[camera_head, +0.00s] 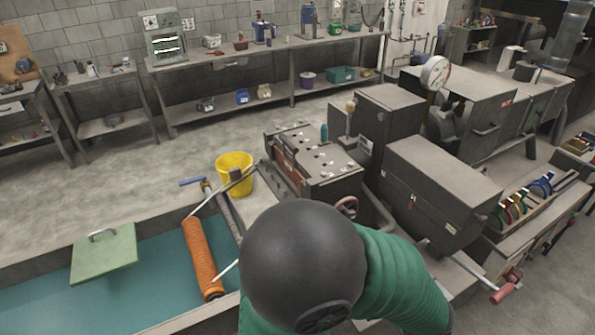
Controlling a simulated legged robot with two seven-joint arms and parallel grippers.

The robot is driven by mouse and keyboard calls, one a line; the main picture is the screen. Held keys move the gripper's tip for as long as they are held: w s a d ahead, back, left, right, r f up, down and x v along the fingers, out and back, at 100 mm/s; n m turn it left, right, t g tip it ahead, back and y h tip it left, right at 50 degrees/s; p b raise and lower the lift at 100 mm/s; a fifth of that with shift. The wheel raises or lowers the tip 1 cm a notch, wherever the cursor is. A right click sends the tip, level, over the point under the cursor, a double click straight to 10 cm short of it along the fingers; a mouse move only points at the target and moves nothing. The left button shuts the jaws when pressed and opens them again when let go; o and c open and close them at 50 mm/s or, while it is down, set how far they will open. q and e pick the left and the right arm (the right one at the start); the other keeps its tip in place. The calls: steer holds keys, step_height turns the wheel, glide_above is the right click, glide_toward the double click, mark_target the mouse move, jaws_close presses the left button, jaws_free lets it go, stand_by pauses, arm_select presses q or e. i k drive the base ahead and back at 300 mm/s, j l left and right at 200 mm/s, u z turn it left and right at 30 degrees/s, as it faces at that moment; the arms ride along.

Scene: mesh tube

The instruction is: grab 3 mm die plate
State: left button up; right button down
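No die plate can be made out for certain, and no 3 mm marking is readable. Several round plates or rings with coloured rims (517,205) stand on edge in a wooden rack (487,232) at the right; red, green and blue show among them. They are too small to tell apart by size. Neither of my grippers is in view. A large dark ball-shaped part with a green ribbed sleeve fills the lower middle and hides what lies behind it.
Dark machines (440,190) stand between the middle and the rack. A blue-green tank (150,285) with an orange mesh roll (202,258) and green lid (104,254) lies lower left. A yellow bucket (234,174) stands beside it. The floor (110,180) behind is clear up to the back benches.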

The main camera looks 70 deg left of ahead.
mark_target(288, 167)
steer(key=u, duration=2.2)
